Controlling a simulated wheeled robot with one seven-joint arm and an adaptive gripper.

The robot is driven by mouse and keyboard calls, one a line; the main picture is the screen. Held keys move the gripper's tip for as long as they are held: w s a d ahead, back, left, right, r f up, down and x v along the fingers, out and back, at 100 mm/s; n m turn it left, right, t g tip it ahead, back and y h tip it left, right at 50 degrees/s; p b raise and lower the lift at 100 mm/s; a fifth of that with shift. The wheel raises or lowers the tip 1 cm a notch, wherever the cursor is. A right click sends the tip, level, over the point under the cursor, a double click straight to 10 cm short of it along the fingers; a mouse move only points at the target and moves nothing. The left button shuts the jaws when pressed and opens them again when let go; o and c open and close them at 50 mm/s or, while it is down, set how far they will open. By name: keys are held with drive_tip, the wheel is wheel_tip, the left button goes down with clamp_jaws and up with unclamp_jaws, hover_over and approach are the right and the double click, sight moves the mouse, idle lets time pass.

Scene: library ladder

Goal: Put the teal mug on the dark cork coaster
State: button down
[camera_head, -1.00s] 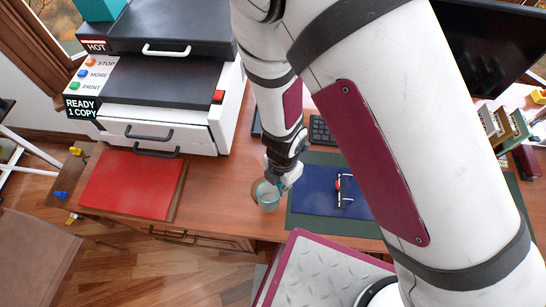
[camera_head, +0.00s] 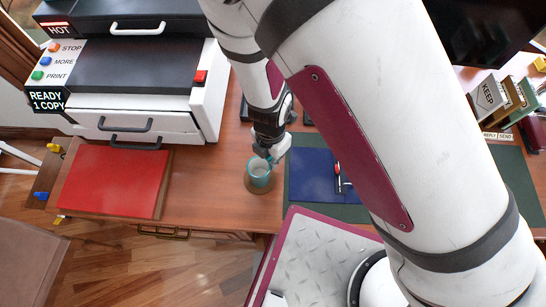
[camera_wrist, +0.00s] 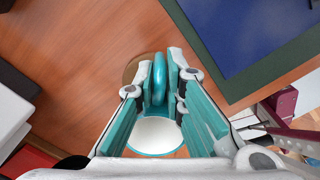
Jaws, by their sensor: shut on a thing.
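The teal mug (camera_head: 260,178) is upright at the desk's front, right of the red pad. My gripper (camera_head: 270,157) is shut on its handle, which shows between the fingers in the wrist view (camera_wrist: 159,82). The mug's pale inside (camera_wrist: 155,133) faces the wrist camera. The dark cork coaster (camera_head: 261,192) shows as a brown disc around and below the mug's base; its edge also shows beyond the fingers in the wrist view (camera_wrist: 135,68). The mug is over the coaster, but I cannot tell whether it touches it.
A red pad (camera_head: 112,182) and a white printer (camera_head: 208,112) are to the left. A blue folder (camera_head: 312,175) on a green mat (camera_head: 350,212) is close on the right. Bare wooden desk (camera_head: 205,190) lies between the red pad and the mug.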

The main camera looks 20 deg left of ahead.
drive_tip(key=shift+s, duration=0.1)
drive_tip(key=shift+f, duration=0.15)
drive_tip(key=c, duration=1.7)
unclamp_jaws()
drive_tip(key=shift+o, duration=0.2)
wheel_tip(320, 180, up, 12)
drive_tip(key=p, duration=0.2)
drive_tip(key=shift+a+r+p, duration=0.15)
drive_tip(key=shift+r+p, duration=0.1)
drive_tip(key=shift+p, duration=0.1)
